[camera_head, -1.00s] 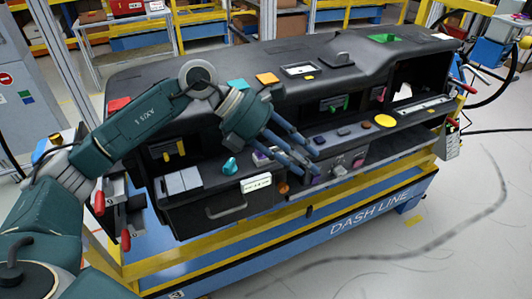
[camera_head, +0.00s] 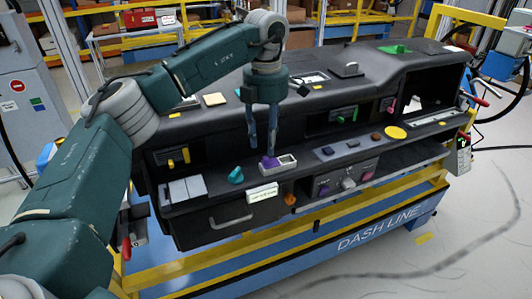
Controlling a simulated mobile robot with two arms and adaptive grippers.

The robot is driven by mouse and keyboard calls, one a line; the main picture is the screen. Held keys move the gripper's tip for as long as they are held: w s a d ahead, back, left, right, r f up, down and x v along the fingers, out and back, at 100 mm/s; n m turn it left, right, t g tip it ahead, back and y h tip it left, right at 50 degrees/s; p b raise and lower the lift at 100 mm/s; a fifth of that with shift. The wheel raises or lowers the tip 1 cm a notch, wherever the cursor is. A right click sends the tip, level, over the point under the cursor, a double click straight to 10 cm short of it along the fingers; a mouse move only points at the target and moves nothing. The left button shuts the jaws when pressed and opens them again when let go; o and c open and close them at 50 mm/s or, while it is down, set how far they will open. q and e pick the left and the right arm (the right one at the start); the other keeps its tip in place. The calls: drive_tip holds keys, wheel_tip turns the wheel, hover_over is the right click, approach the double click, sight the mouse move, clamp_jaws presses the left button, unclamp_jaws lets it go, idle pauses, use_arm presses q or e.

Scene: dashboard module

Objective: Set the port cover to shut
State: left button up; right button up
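On the front ledge of the black dashboard (camera_head: 226,190) sits a small light-rimmed box (camera_head: 286,162) with a purple piece (camera_head: 268,162) at its left side. This looks like the port and its cover, but how far the cover is turned is too small to tell. My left gripper (camera_head: 262,152) points straight down just above and behind the purple piece. Its two blue-grey fingers are apart with nothing visible between them. Whether a fingertip touches the purple piece is unclear. My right gripper is not in view.
A teal knob (camera_head: 236,175) stands left of the box, and a white label plate (camera_head: 262,194) is below it. A grey control panel with knobs (camera_head: 346,182) is to the right. A drawer with a handle (camera_head: 230,218) is below left.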

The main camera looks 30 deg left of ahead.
sight(266, 158)
use_arm(q)
drive_tip(key=shift+f+p, duration=0.45)
drive_tip(key=shift+f, duration=2.25)
clamp_jaws()
